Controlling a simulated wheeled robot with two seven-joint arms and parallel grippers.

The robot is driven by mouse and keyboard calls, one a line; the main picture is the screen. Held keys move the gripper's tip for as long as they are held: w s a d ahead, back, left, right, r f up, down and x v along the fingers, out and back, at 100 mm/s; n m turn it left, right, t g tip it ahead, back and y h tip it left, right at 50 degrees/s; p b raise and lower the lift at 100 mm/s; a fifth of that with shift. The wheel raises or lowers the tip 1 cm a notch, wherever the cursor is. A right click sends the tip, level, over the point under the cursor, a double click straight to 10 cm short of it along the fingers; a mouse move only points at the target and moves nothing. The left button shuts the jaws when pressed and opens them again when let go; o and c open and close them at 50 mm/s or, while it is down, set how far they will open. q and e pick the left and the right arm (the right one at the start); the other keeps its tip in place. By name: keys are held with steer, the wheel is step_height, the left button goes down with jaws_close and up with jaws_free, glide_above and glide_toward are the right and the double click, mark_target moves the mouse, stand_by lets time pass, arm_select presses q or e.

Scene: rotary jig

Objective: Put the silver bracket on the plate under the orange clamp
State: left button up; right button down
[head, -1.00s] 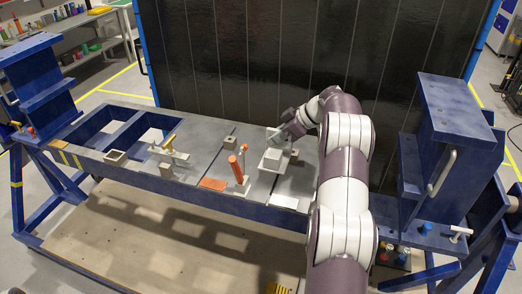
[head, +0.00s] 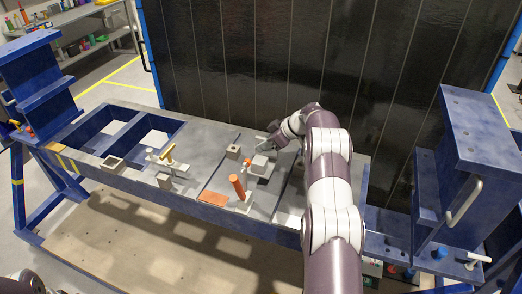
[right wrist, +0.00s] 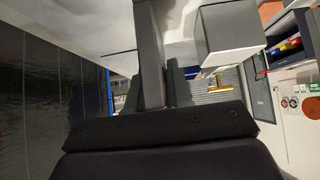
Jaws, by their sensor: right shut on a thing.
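The silver bracket (head: 260,166) is a pale grey, blocky piece at the right of the orange clamp in the head view. My right gripper (head: 270,147) is at its far upper side and is shut on it. In the right wrist view a grey block (right wrist: 233,35) shows beside the dark fingers (right wrist: 162,70); the grip itself is mostly hidden. The grey plate (head: 222,180) lies under the clamp. I cannot tell whether the bracket touches the plate. My left gripper is out of view.
An orange pad (head: 213,198) lies at the front. A blue frame (head: 467,165) rises at the right; a dark panel stands behind.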

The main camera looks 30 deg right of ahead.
mark_target(262, 153)
steer(key=shift+w+a+f, duration=0.35)
steer(key=shift+w+a, duration=0.1)
step_height(262, 153, down, 4)
steer(key=shift+r+p, duration=0.2)
steer(key=shift+p, duration=0.9)
steer(key=shift+f, duration=0.2)
steer(key=shift+f+b, duration=0.15)
steer(key=shift+b, duration=0.2)
steer(key=c, duration=1)
jaws_free()
steer(key=shift+c, duration=0.2)
steer(key=shift+s+d+r, duration=0.1)
steer(key=shift+r, duration=0.25)
steer(key=b+v, duration=0.2)
steer(key=v, duration=0.9)
steer(key=shift+s+r+b, duration=0.2)
steer(key=shift+r+b, duration=0.05)
steer(key=shift+b, duration=0.05)
